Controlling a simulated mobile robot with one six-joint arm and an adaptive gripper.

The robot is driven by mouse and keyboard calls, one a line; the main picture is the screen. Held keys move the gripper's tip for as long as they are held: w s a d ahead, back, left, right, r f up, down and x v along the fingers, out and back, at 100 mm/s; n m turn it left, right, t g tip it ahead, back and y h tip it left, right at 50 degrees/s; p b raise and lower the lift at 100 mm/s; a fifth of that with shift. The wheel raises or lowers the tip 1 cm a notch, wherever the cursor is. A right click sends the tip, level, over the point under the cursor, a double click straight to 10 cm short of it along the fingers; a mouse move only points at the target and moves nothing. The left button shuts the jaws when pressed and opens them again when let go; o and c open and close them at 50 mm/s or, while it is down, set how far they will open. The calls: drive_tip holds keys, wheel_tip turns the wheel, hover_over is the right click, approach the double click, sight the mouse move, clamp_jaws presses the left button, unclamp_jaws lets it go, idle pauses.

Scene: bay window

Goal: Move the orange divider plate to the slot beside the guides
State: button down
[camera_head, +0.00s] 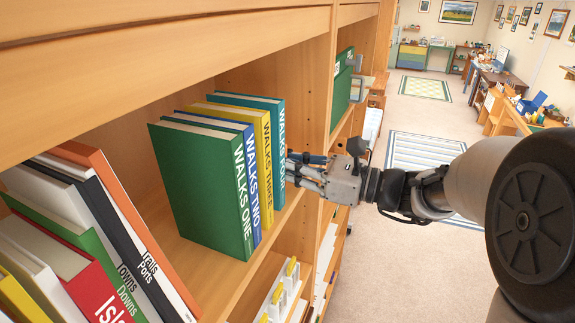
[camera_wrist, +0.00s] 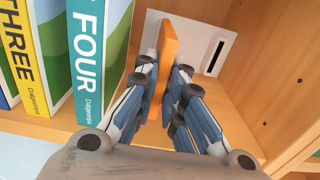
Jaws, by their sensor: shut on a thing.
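My gripper (camera_wrist: 167,100) is shut on the orange divider plate (camera_wrist: 168,55), which stands upright between the fingers in the wrist view. In the head view my gripper (camera_head: 310,172) reaches into the shelf just right of the guides, and the plate is hidden there. The guides are Walks One (camera_head: 205,195), Walks Two (camera_head: 251,180), Walks Three (camera_head: 265,150) and Walks Four (camera_head: 279,150), upright side by side. The teal Walks Four (camera_wrist: 88,60) is left of the plate, with a gap between. A white panel with a dark slot (camera_wrist: 214,56) is behind and right of the plate.
The shelf's upright side panel (camera_head: 308,110) bounds the bay on the right. Bare shelf (camera_wrist: 225,105) shows right of my fingers.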

drive_tip(key=shift+w+a, duration=0.1)
drive_tip(key=shift+a, duration=0.2)
drive_tip(key=c, duration=1.6)
unclamp_jaws()
drive_tip(key=shift+a, duration=0.1)
drive_tip(key=v, duration=1.2)
